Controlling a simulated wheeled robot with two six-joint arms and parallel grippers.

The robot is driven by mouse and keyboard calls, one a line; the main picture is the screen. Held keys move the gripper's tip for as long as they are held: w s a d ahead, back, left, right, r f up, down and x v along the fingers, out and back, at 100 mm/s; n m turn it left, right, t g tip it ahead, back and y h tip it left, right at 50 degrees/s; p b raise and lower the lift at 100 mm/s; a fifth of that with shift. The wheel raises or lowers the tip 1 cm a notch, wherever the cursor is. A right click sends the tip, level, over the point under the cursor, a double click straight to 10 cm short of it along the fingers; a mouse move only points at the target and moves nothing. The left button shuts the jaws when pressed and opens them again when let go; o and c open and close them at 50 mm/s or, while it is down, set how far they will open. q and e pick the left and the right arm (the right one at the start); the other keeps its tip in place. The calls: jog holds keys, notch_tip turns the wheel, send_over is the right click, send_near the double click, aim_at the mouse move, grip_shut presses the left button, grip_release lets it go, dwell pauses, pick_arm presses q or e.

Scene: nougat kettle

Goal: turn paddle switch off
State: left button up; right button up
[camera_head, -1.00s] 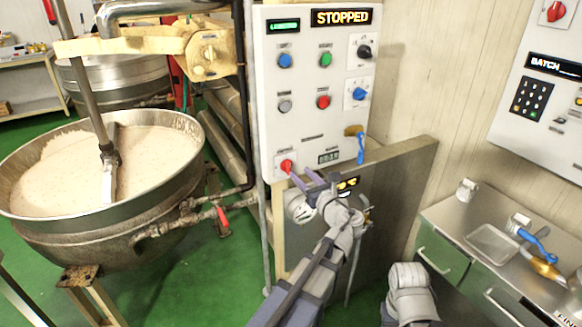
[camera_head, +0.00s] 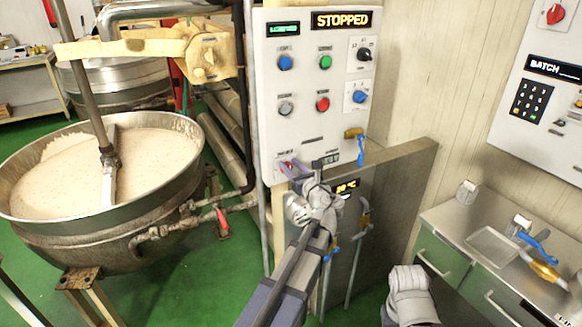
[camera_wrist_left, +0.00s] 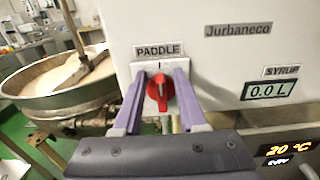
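The paddle switch (camera_wrist_left: 160,92) is a red knob on a white plate under a "PADDLE" label, low on the white control panel (camera_head: 300,125). In the left wrist view its grip stands nearly upright, leaning slightly. My left gripper (camera_wrist_left: 157,88) has its two purple fingers on either side of the knob, with white plate showing between finger and knob on both sides. In the head view my left gripper (camera_head: 302,166) is at the panel's lower left corner and mostly hides the knob. My right gripper is not in view; only part of my right arm shows at the bottom.
The panel display (camera_head: 342,18) reads "STOPPED". A kettle (camera_head: 110,215) of pale mix with a stirring shaft stands at left. A metal partition (camera_head: 395,195) stands right of my left arm. A steel counter (camera_head: 455,215) is at lower right.

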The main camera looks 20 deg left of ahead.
pick_arm(q)
grip_shut()
jog(key=shift+s+n, duration=0.1)
jog(key=shift+n, duration=0.2)
dwell(0.3)
jog(key=n, duration=0.4)
jog(key=s+a+f+n+b, duration=0.1)
jog(key=n, duration=0.7)
jog(key=shift+s+a+f+n+b, duration=0.2)
jog(key=shift+s+f+n+b, duration=0.15)
jog(key=shift+f+n, duration=0.05)
jog(key=shift+s+f+n+b, duration=0.1)
jog(key=shift+f+n+b, duration=0.1)
jog(key=shift+n, duration=0.9)
jog(key=shift+f+n+b, duration=0.2)
jog(key=shift+n, duration=0.9)
jog(key=shift+o, duration=0.7)
grip_release()
